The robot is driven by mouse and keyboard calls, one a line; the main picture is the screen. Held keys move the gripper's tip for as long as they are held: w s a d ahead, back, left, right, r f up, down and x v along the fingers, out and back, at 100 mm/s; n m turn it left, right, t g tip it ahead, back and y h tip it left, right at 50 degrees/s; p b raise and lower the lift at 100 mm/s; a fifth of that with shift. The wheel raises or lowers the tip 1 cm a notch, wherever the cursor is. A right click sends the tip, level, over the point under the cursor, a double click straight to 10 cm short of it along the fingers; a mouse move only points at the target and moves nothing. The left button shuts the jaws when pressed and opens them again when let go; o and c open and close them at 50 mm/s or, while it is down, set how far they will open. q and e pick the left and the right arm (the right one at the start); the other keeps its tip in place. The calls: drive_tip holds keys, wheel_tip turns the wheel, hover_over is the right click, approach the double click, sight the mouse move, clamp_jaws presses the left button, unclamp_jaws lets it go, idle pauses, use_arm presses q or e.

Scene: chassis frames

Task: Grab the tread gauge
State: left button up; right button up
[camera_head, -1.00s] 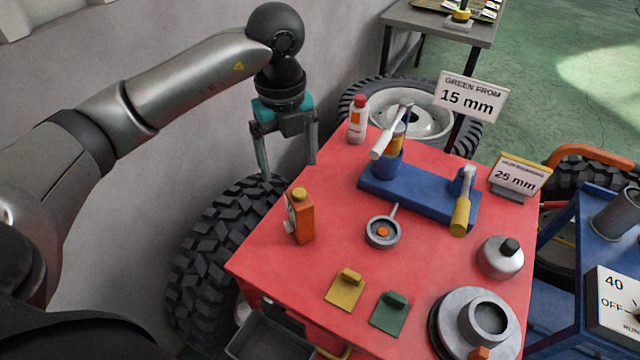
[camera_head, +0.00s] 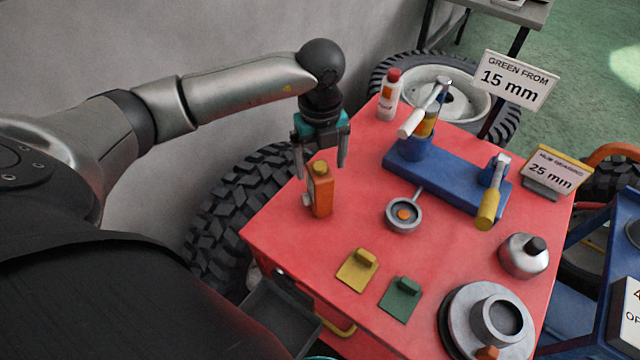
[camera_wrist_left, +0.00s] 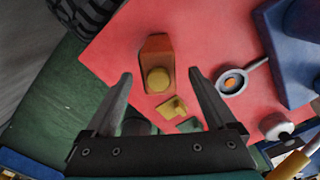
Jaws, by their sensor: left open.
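An orange block-shaped device (camera_head: 320,195) with a yellow knob on top and a pale dial on its side stands upright near the left edge of the red tabletop; it looks like the tread gauge. It also shows in the wrist view (camera_wrist_left: 157,50), between and ahead of the fingertips. My left gripper (camera_head: 320,171) is open and empty, pointing down at the device's top, one finger to each side in the picture. Its fingers also show in the wrist view (camera_wrist_left: 160,73). I cannot tell whether they touch it.
On the red tabletop (camera_head: 300,245) stand a red-capped bottle (camera_head: 389,95), a blue fixture (camera_head: 450,178), a round grey gauge (camera_head: 403,215), yellow (camera_head: 355,272) and green (camera_head: 398,303) plates, a metal can (camera_head: 523,257) and a hub (camera_head: 462,305). A big tyre (camera_head: 220,215) is at left.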

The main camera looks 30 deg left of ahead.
sight(320, 176)
use_arm(q)
wheel_tip(320, 176, down, 5)
drive_tip(key=shift+s+r, duration=0.1)
drive_tip(key=shift+r, duration=0.1)
drive_tip(key=shift+c, duration=0.2)
clamp_jaws()
idle(0.5)
drive_tip(key=shift+r, duration=0.1)
